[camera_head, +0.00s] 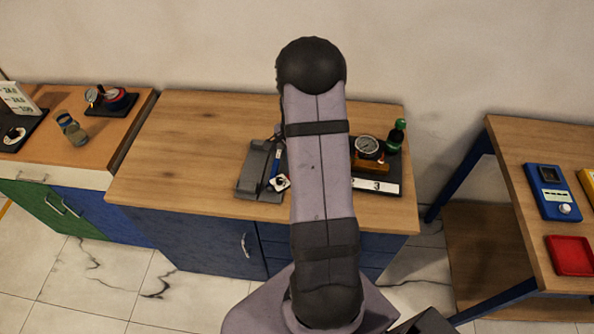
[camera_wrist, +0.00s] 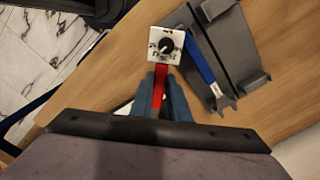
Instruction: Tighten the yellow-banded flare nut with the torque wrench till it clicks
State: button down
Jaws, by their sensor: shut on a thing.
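In the wrist view my gripper (camera_wrist: 161,85) is shut on a narrow red handle (camera_wrist: 159,100). A white square plate with a black dial (camera_wrist: 166,45) sits just beyond the fingertips, in line with the handle. I take this to be the torque wrench; its working end cannot be made out. The yellow-banded flare nut cannot be made out.
On the middle bench (camera_head: 190,150), a round gauge (camera_head: 367,147) and a green-topped fitting (camera_head: 397,135) stand on a dark base, right of my arm, with a white label reading 3 (camera_head: 376,185). The bench's left half is clear. Other benches stand left and right.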

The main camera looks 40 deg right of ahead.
jog(key=shift+w+m, duration=0.4)
jog(key=shift+w, duration=0.05)
jog(key=shift+w+d+m, duration=0.15)
jog(key=shift+w+m, duration=0.55)
jog(key=shift+w, duration=0.2)
dwell(1.1)
jog(key=shift+w+d+m, duration=0.25)
jog(key=shift+w+m, duration=0.4)
jog(key=shift+w, duration=0.05)
jog(key=shift+w+d+m, duration=0.25)
jog(key=shift+w+m, duration=0.4)
jog(key=shift+w, duration=0.05)
dwell(1.0)
jog(key=shift+s+a+n+p, duration=0.2)
jog(key=shift+s+n, duration=0.25)
jog(key=shift+s, duration=0.1)
jog(key=shift+s+a+n+p, duration=0.15)
jog(key=shift+s+n, duration=0.3)
jog(key=shift+s, duration=0.05)
dwell(0.4)
